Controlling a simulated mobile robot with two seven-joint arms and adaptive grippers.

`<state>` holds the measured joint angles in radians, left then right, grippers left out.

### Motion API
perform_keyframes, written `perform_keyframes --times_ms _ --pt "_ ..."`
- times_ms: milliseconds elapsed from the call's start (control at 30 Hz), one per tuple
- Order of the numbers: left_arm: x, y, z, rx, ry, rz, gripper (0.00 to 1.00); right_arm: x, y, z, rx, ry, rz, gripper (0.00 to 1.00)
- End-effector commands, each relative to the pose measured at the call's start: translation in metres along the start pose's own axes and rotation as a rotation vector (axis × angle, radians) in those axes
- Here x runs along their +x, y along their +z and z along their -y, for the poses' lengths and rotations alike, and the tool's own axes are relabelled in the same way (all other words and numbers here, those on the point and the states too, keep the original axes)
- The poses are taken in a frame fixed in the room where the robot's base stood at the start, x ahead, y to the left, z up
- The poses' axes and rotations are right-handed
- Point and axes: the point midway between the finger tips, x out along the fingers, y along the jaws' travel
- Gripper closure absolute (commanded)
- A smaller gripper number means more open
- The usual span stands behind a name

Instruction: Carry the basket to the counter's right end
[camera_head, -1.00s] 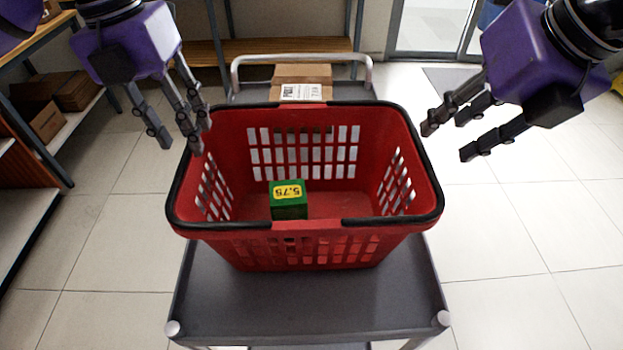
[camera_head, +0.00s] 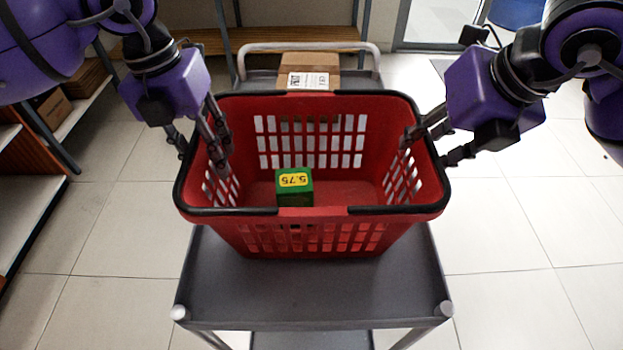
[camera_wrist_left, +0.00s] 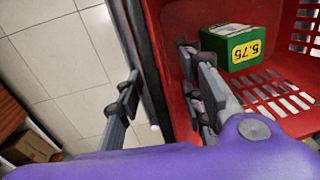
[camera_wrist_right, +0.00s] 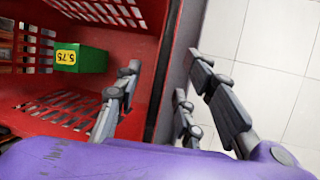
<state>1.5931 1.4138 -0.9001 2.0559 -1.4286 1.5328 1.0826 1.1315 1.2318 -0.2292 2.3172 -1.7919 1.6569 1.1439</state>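The red basket (camera_head: 310,238) with black rim handles stands upright on a grey cart (camera_head: 310,290). A green box with a yellow 5.75 label (camera_head: 294,188) lies inside it; the box also shows in the left wrist view (camera_wrist_left: 232,48) and the right wrist view (camera_wrist_right: 82,58). My left gripper (camera_head: 202,152) straddles the basket's left wall, with fingers inside and outside, spread open. My right gripper (camera_head: 432,148) straddles the right wall the same way, also open. In both wrist views gaps show between the fingers and the wall. No counter can be made out.
A cardboard box (camera_head: 308,70) lies on the cart behind the basket, near the cart's push handle (camera_head: 310,46). Shelving (camera_head: 30,190) stands at the left and a wooden-topped bench (camera_head: 290,36) at the back. The tiled floor at right is clear.

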Motion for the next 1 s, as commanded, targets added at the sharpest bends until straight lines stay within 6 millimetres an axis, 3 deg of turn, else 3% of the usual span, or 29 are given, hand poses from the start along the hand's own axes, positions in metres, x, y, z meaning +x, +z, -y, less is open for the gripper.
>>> perform_keyframes --times_ms 233,500,1000 --pt "0.0002 0.0 0.0001 0.0 0.0 0.001 0.65 0.0004 0.0 0.0001 0.0 0.0 0.0 0.64" --pt "0.0 0.0001 0.0001 0.0 0.0 0.001 1.0 0.0002 0.0 0.0001 0.0 0.0 -0.001 0.99" --pt "-0.0009 0.0007 -0.0015 -0.001 0.005 0.003 1.0 -0.0009 0.0009 0.0003 0.0 -0.001 0.002 1.0"
